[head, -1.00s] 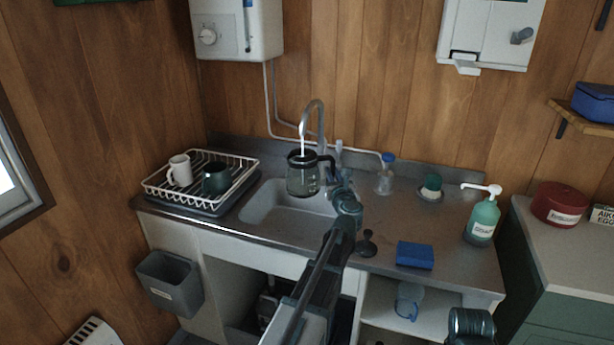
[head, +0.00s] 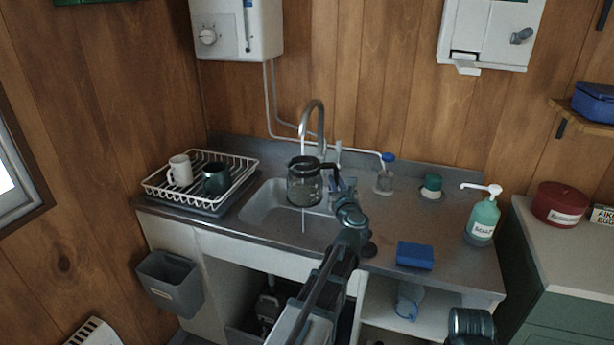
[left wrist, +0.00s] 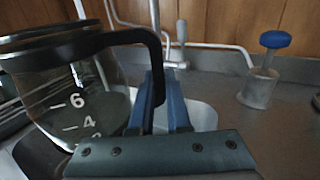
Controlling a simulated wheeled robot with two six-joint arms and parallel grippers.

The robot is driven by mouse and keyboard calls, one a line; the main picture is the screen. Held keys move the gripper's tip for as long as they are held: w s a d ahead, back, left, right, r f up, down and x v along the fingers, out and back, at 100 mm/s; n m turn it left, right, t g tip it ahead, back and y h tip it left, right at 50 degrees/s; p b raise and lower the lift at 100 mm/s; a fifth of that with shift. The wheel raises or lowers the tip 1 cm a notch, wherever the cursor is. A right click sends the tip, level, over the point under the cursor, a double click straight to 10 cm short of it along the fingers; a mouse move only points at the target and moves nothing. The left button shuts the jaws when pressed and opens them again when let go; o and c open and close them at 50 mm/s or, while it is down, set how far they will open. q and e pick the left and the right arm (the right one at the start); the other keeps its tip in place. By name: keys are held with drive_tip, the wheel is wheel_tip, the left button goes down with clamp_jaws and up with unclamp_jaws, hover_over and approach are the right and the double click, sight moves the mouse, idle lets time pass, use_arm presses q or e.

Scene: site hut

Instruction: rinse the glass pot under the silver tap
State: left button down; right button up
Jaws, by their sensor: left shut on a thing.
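The glass pot (head: 303,188), with a black rim and handle, hangs upright over the sink basin (head: 262,208). My left gripper (head: 333,183) is shut on its black handle. The left wrist view shows the pot (left wrist: 62,105) with white level marks and the blue fingers of the gripper (left wrist: 160,105) on either side of the handle. The silver tap (head: 318,112) arches above the pot, and a thin water stream (head: 302,132) runs from it. Water also shows below the pot; I cannot tell whether it passes behind or comes from it.
A white dish rack (head: 246,170) with two mugs stands left of the sink. On the right are a blue-topped holder (head: 385,178), a green-topped scrubber (head: 432,186), a blue sponge (head: 414,255) and a soap bottle (head: 482,220). A black stopper (head: 369,249) lies partly behind my arm.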

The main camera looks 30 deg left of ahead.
use_arm(q)
drive_tip(key=v, duration=0.3)
idle(1.5)
drive_tip(key=shift+s+d+r+p, duration=0.6)
drive_tip(key=shift+s+r+p, duration=0.2)
drive_tip(key=shift+r+p, duration=0.1)
drive_tip(key=shift+s+d+r+p, duration=1)
drive_tip(key=shift+s+r+p, duration=0.1)
drive_tip(key=shift+s, duration=0.1)
